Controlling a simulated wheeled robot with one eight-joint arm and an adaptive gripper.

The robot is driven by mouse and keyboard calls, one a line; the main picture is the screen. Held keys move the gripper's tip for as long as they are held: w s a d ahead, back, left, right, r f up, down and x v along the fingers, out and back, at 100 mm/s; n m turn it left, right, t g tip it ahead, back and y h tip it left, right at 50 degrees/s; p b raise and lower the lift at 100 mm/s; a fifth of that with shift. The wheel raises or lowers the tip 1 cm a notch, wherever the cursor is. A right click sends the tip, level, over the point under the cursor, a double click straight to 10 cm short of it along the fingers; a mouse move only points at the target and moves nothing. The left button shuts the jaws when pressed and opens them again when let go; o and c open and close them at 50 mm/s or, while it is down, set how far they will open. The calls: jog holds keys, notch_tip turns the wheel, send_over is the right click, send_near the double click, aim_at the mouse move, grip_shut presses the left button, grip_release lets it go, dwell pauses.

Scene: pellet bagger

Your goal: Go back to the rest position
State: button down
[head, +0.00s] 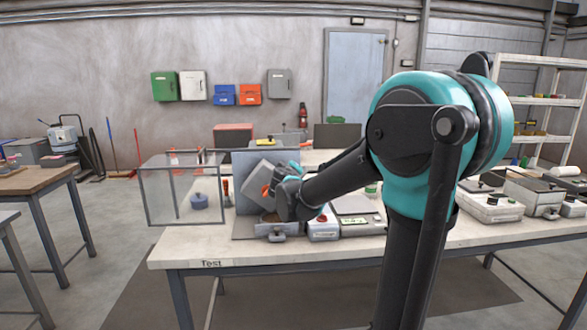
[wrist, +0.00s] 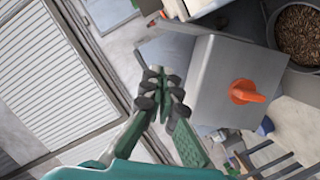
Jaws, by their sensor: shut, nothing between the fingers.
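The pellet bagger is a grey metal unit (head: 258,180) with an orange knob, standing on the table marked "Test" (head: 190,250). In the wrist view its grey housing (wrist: 217,72) and orange knob (wrist: 243,92) are right of my fingers, and a round hopper of brown pellets (wrist: 300,35) is at the top right. My gripper (wrist: 164,80) has its fingertips together with nothing between them, beside the housing and apart from the knob. In the head view my gripper (head: 296,168) is close to the bagger, partly hidden by my wrist.
Open floor (head: 115,235) lies left of the table.

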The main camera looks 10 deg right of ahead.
jog(key=s+d+f+m+g+h, duration=0.1)
jog(key=s+d+f+m+g, duration=0.3)
jog(key=s+f, duration=0.45)
jog(key=s+d+f+m+g, duration=0.25)
jog(key=s+d+f, duration=0.4)
jog(key=s, duration=0.35)
jog(key=s+a+f+g+y, duration=0.2)
jog(key=s+f, duration=0.5)
jog(key=s, duration=0.2)
jog(key=s+a+f+m+g+y, duration=0.1)
jog(key=s+a+f+g+y, duration=0.1)
jog(key=s+f, duration=0.5)
jog(key=shift+s+a+f+g+y, duration=0.15)
jog(key=shift+s+a+g+y, duration=0.3)
jog(key=shift+s, duration=0.65)
